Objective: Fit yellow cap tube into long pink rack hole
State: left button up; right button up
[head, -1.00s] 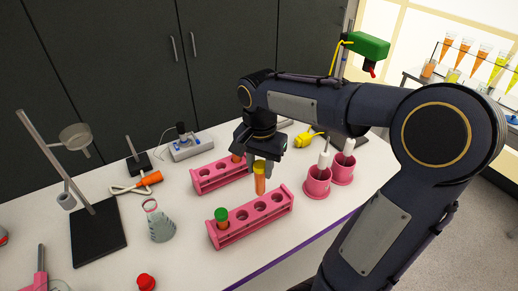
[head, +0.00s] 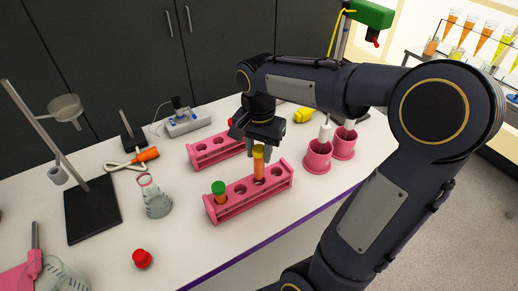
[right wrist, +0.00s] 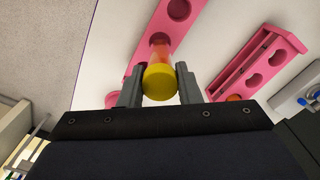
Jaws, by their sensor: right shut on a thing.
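The yellow cap tube (head: 258,162) holds orange liquid and is upright in my right gripper (head: 260,152), which is shut on it near the cap. In the right wrist view the yellow cap (right wrist: 158,82) sits between the two fingers (right wrist: 159,86). The tube is over the long pink rack (head: 228,211), at a hole in its right half. Its lower end appears at or just in that hole; I cannot tell how deep. A green cap tube (head: 219,192) stands in the rack's left end. My left gripper is not in view.
A shorter pink rack (head: 205,160) stands just behind. Two pink cups (head: 318,158) are to the right. A flask (head: 154,198), a red cap (head: 142,258) and a black-based stand (head: 92,212) are to the left. The table's front edge is purple.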

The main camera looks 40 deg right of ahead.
aim_at(259, 168)
jog(key=shift+f+b, duration=2.3)
jog(key=shift+f, duration=1)
dwell(0.6)
jog(key=o, duration=1.1)
jog(key=shift+c, duration=0.2)
notch_tip(259, 168, up, 8)
jog(key=s+a+f+n+t+y, duration=0.2)
jog(key=s+a+f+n, duration=0.1)
jog(key=s+a+n, duration=0.2)
jog(key=s+a+f+n+t+y, duration=0.1)
jog(key=s+a+f+n+t, duration=0.2)
jog(key=s+a+n, duration=0.2)
jog(key=s, duration=0.3)
jog(key=shift+s+a+n+t+y, duration=0.15)
jog(key=shift+n+t+y, duration=0.15)
jog(key=shift+n+y, duration=0.1)
